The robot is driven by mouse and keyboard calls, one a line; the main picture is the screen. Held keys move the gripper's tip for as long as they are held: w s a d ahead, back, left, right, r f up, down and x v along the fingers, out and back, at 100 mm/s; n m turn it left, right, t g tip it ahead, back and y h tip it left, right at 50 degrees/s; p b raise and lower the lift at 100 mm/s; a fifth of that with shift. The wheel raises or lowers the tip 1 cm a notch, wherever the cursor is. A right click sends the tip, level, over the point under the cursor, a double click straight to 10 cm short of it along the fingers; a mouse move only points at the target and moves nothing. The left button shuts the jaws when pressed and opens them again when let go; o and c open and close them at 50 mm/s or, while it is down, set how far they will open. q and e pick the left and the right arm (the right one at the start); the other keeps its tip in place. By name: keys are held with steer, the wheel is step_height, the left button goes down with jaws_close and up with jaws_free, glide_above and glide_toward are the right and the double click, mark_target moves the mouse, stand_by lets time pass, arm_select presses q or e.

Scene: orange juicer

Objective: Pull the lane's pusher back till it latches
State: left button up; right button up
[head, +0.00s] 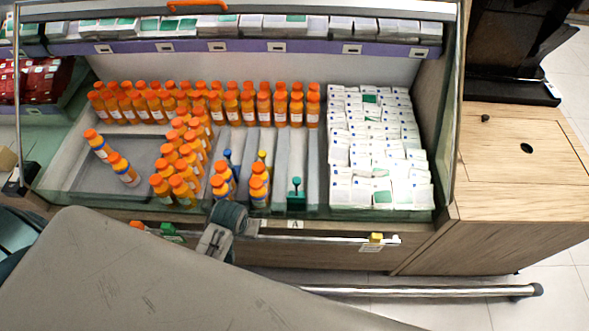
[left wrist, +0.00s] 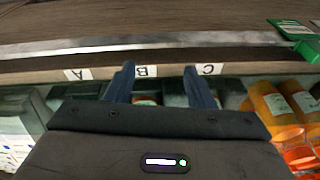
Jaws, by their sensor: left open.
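In the head view, a green pusher (head: 296,194) stands near the front of a lane with no bottles, behind the tag marked A (head: 295,225). A blue pusher (head: 228,157) and a yellow pusher (head: 262,156) stand farther back in two lanes to its left, with orange bottles (head: 258,188) in front of them. My left gripper (left wrist: 160,84) is open and empty in the left wrist view, its fingers on either side of the tag marked B (left wrist: 146,71). In the head view its wrist (head: 229,217) is at the case's front edge; the fingertips cannot be made out there.
White cartons (head: 375,150) fill the right of the case. A front rail carries a yellow clip (head: 376,238) and a green clip (head: 168,229). A wooden counter (head: 525,160) stands right.

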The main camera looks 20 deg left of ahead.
arm_select(q)
steer(key=w+d+r+n+p, duration=0.2)
steer(key=w+d+r, duration=0.1)
steer(key=w+r, duration=0.45)
steer(key=n+g, duration=0.2)
steer(key=n, duration=0.2)
glide_toward(297, 180)
steer(key=shift+h, duration=0.4)
steer(key=f, duration=0.3)
steer(key=f+p, duration=0.1)
steer(key=f, duration=0.1)
steer(key=a+f+p, duration=0.1)
steer(key=f, duration=0.2)
steer(key=shift+w+f, duration=0.1)
steer(key=shift+f, duration=0.2)
arm_select(e)
steer(key=r, duration=0.1)
steer(key=s+r, duration=0.1)
steer(key=r, duration=0.2)
steer(key=shift+s+r, duration=0.25)
steer(key=shift+s, duration=0.15)
steer(key=shift+a, duration=0.1)
arm_select(q)
jaws_close()
